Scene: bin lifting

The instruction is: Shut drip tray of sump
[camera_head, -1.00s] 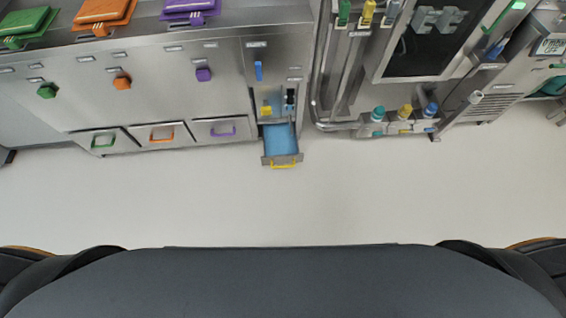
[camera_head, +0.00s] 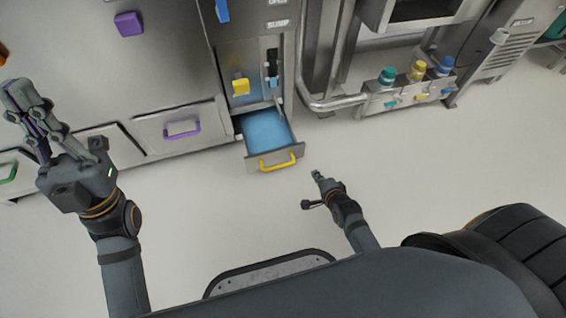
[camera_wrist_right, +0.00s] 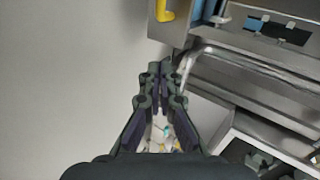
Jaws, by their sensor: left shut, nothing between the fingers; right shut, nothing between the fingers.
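The drip tray (camera_head: 290,156) is a metal drawer with a blue inside and a yellow handle (camera_head: 278,160). It sticks out from the low bay of the cabinet column labelled SUMP. In the right wrist view, the handle (camera_wrist_right: 165,11) and part of the tray front (camera_wrist_right: 184,22) show at the top edge. My right gripper (camera_head: 317,174) is shut and empty, to the right of the tray front and apart from it. It also shows in the right wrist view (camera_wrist_right: 160,70). My left gripper (camera_head: 24,98) is shut and empty at the far left, in front of the cabinet.
A yellow valve knob (camera_head: 240,87) sits above the tray. A closed drawer with a purple handle (camera_head: 183,129) is left of it. A metal pipe (camera_head: 335,103) and a block with coloured caps (camera_head: 410,92) stand to the right. The floor (camera_head: 210,220) before the tray is clear.

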